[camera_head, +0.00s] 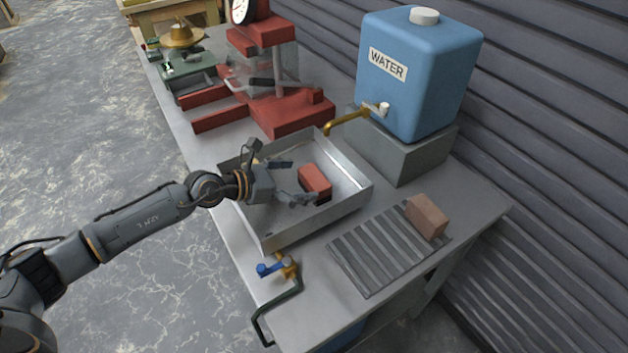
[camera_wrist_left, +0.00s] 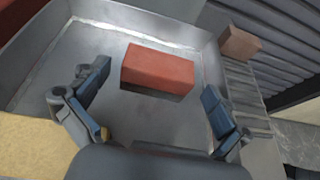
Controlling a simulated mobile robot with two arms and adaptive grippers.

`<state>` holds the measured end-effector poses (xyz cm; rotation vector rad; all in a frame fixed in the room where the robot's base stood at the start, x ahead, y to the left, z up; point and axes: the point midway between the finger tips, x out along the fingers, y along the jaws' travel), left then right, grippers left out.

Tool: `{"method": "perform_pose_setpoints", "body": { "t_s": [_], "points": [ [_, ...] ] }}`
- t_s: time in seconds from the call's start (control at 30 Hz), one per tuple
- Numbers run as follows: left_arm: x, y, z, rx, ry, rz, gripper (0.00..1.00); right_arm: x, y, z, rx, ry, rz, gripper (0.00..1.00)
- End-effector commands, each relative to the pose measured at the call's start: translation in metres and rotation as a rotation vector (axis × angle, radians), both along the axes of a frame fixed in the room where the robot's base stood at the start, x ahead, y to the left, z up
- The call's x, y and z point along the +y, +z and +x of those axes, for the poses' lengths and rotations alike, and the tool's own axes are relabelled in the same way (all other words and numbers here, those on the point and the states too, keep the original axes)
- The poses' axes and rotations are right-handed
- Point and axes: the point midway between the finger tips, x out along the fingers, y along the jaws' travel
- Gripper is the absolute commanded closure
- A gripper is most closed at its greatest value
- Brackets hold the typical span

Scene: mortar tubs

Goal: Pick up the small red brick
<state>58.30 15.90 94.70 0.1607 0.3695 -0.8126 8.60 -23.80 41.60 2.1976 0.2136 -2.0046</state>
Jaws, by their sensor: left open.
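The small red brick (camera_head: 314,181) lies inside the shallow metal tray (camera_head: 352,198). In the left wrist view the brick (camera_wrist_left: 158,69) sits ahead of the fingers, between them and toward the tray's far side. My left gripper (camera_head: 297,181) reaches over the tray from the left; in the wrist view its two fingers (camera_wrist_left: 158,98) are spread wide with nothing between them. The brick's far end and top are in clear view. I cannot tell whether a finger touches it. My right gripper is not in view.
A paler brick (camera_head: 426,217) lies on a ribbed rack (camera_head: 375,255) at right. A blue water tank (camera_head: 420,75) stands on a grey block, its brass spout (camera_head: 345,122) near the tray's back corner. A red press (camera_head: 290,110) stands behind. A blue-handled valve (camera_head: 275,268) is in front.

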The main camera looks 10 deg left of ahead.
Motion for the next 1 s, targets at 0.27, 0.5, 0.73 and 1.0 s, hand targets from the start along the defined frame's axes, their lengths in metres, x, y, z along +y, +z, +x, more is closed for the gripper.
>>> {"method": "perform_pose_setpoints", "body": {
  "t_s": [0.27,0.5,0.73,1.0],
  "points": [
    [-0.023,-0.008,0.020,0.000,0.000,-0.001,0.00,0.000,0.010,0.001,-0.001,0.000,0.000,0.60],
    [-0.023,-0.009,0.020,0.000,0.000,0.000,0.04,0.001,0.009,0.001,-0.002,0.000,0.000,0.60],
    [-0.023,-0.009,0.020,0.000,0.000,0.000,0.51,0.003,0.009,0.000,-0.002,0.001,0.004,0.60],
    [-0.023,-0.007,0.021,-0.004,0.001,-0.002,0.63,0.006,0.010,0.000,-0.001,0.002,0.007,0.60]
  ]
}}
